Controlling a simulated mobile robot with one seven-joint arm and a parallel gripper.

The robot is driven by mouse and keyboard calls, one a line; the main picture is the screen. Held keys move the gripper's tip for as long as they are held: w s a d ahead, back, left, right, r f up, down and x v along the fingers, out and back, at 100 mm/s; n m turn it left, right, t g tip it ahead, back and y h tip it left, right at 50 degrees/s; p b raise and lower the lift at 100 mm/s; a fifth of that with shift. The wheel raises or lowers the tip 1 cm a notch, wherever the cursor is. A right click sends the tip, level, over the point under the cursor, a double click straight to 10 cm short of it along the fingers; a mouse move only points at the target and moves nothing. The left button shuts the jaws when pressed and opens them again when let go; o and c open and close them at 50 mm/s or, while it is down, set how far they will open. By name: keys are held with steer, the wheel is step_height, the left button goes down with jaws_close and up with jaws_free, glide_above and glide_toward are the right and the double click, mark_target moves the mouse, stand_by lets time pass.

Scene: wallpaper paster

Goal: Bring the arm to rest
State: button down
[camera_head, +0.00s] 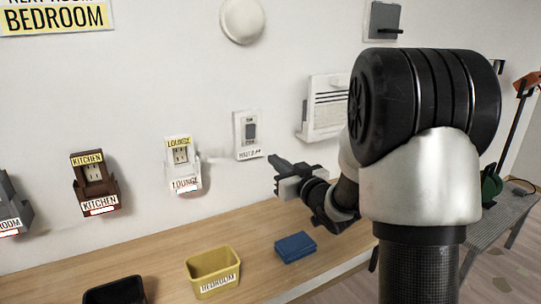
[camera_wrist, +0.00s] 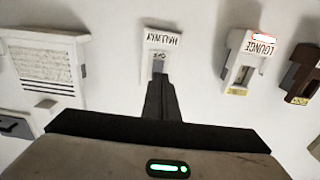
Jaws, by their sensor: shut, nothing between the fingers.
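My gripper (camera_head: 277,163) is in front of the white wall, just below and right of the hallway switch (camera_head: 249,134). Its fingers are together and hold nothing. I cannot tell whether the fingertips touch the plate. My arm is bent and reaches in from the right side of the head view.
A lounge holder (camera_head: 186,184) and a brown kitchen holder (camera_head: 99,203) are on the wall to the left. A white vented unit (camera_head: 323,119) is right of the switch. A yellow bedroom bin (camera_head: 212,264) and a blue block (camera_head: 295,247) sit on the wooden counter (camera_head: 165,262) below.

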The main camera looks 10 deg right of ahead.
steer(key=shift+s+d, duration=0.1)
steer(key=shift+s, duration=0.1)
steer(key=s+d+r+m+g+h, duration=0.35)
steer(key=s+h, duration=0.25)
steer(key=s, duration=0.3)
steer(key=s+a+f+g, duration=0.2)
steer(key=s+a+g, duration=0.15)
steer(key=s, duration=0.95)
steer(key=s+a+f+g, duration=0.2)
steer(key=s+g, duration=0.2)
steer(key=s, duration=1)
step_height(320, 180, up, 21)
steer(key=p, duration=2.1)
steer(key=shift+s+d+g+p, duration=0.15)
steer(key=shift+d+g+p, duration=0.05)
steer(key=shift+g+p, duration=0.1)
